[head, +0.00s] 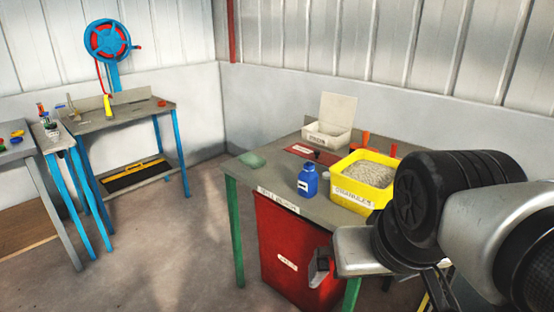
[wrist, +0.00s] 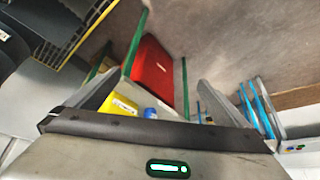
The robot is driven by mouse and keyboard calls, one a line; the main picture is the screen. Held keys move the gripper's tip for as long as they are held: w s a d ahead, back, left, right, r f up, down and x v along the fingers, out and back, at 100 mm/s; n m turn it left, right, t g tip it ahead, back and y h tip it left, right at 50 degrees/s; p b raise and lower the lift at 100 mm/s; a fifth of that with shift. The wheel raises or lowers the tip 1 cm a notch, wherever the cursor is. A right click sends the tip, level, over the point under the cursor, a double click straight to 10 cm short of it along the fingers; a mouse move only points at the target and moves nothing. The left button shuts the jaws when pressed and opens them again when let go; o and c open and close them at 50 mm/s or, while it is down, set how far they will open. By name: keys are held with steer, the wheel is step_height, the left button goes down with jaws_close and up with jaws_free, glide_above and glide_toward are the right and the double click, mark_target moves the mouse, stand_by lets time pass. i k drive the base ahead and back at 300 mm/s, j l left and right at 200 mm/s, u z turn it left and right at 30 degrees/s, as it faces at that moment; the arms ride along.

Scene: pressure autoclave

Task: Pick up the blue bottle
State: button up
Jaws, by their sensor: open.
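The blue bottle (head: 308,183) with a dark cap and a white label stands upright on the workbench (head: 262,179), left of a yellow bin. In the wrist view a small part of the blue bottle (wrist: 150,113) shows past the dark edge of my gripper's body. My gripper (wrist: 160,97) has its two grey fingers spread wide, with nothing held between them. In the head view my arm reaches in from the right, and the gripper end (head: 321,266) is low in front of the bench, apart from the bottle.
The yellow bin (head: 350,196) of pale granules sits right of the bottle. Behind are an open cream box (head: 328,130), a red mat (head: 305,151) and orange-red items (head: 366,139). A green cloth-like item (head: 251,160) lies left. A red cabinet (head: 287,255) stands below. Floor at left is clear.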

mark_target(308, 178)
steer(key=i+j+z, duration=0.2)
steer(key=j+z, duration=0.15)
steer(key=i+j+z, duration=0.15)
steer(key=j+z, duration=0.2)
steer(key=i+j+z, duration=0.1)
steer(key=j+z, duration=0.6)
steer(key=j, duration=0.2)
